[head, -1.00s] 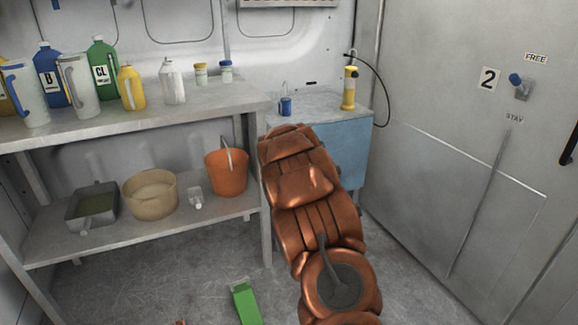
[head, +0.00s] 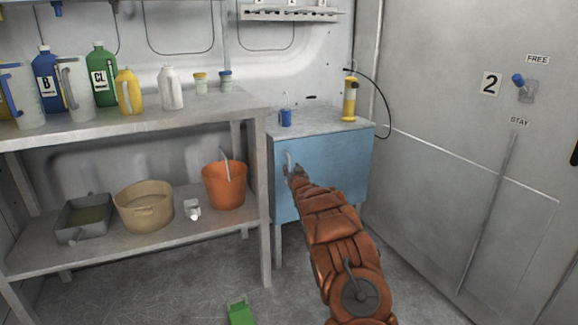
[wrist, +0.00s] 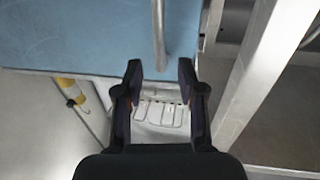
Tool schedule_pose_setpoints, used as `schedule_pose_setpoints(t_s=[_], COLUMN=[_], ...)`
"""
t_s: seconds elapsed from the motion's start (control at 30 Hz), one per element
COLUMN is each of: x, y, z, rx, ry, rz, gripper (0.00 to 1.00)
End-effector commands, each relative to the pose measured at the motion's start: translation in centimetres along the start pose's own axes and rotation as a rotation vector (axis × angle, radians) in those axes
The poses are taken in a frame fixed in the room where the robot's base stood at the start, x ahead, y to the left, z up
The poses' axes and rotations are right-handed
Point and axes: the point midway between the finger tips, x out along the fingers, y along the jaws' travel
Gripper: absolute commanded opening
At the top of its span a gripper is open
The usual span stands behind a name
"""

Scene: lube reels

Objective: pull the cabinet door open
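The cabinet's blue door (head: 338,170) is closed below a grey top, right of the shelf unit. Its slim metal handle (head: 288,158) is near the door's left edge. My gripper (head: 296,174) is at the handle's lower part in the head view. In the wrist view, the blue door (wrist: 75,35) fills the upper left and the handle (wrist: 159,35) runs down toward the gap between my fingertips. My gripper (wrist: 160,68) is open, with a finger to either side of the handle's line. The handle's end lies just at or short of the fingertips; contact cannot be told.
The shelf unit's leg (head: 264,240) stands close left of the cabinet. A blue cup (head: 285,118) and a yellow pump bottle (head: 350,98) stand on the cabinet top. A green object (head: 240,312) lies on the floor. A grey wall door (head: 465,165) is at right.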

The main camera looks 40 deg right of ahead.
Motion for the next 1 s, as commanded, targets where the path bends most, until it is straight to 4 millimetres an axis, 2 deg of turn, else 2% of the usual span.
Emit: schedule_pose_setpoints(t_s=[0.5,1.0], x=[3.2,5.3], y=[0.0,-0.2], z=[0.1,0.2], rx=[0.001,0.001], ry=[0.001,-0.002], rz=[0.000,-0.004], gripper=[0.39,0.39])
